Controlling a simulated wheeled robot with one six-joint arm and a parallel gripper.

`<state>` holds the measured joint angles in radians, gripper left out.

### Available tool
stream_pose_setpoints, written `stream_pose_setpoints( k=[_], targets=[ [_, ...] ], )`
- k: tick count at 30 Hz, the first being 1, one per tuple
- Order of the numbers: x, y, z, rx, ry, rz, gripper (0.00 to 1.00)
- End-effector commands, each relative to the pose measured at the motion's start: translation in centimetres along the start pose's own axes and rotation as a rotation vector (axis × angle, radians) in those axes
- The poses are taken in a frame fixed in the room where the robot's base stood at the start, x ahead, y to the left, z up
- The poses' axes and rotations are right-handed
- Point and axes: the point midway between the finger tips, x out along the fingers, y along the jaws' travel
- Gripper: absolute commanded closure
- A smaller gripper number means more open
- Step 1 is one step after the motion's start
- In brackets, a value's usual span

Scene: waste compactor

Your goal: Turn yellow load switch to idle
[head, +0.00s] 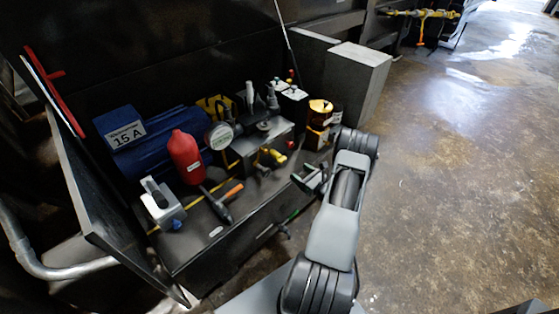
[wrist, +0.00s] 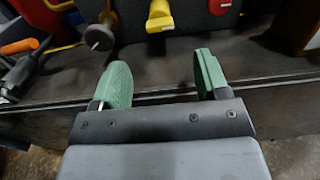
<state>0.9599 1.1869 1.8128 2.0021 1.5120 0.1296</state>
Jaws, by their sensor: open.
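The yellow switch (head: 271,156) sits on the front of a grey box (head: 262,140) on the dark bench. In the wrist view the yellow switch handle (wrist: 159,15) shows at the top, ahead of the gap between my fingers and cut off by the frame edge. My gripper (wrist: 157,82) has green fingers set wide apart with nothing between them. In the head view my gripper (head: 312,178) is at the bench's front edge, to the right of and nearer than the switch, and apart from it. The switch's marked positions cannot be read.
A round gauge (head: 219,136) is behind. An amber lamp (head: 319,112) is at right. Open floor (head: 450,190) lies right.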

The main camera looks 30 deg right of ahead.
Motion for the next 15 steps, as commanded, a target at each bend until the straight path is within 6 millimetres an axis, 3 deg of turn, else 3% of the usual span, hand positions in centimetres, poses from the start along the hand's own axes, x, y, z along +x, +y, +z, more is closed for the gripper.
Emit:
stream_pose_setpoints(
  k=[15],
  targets=[
    [9.4, 0.2, -0.1, -0.002, 0.000, 0.005, 0.32]
  ],
)
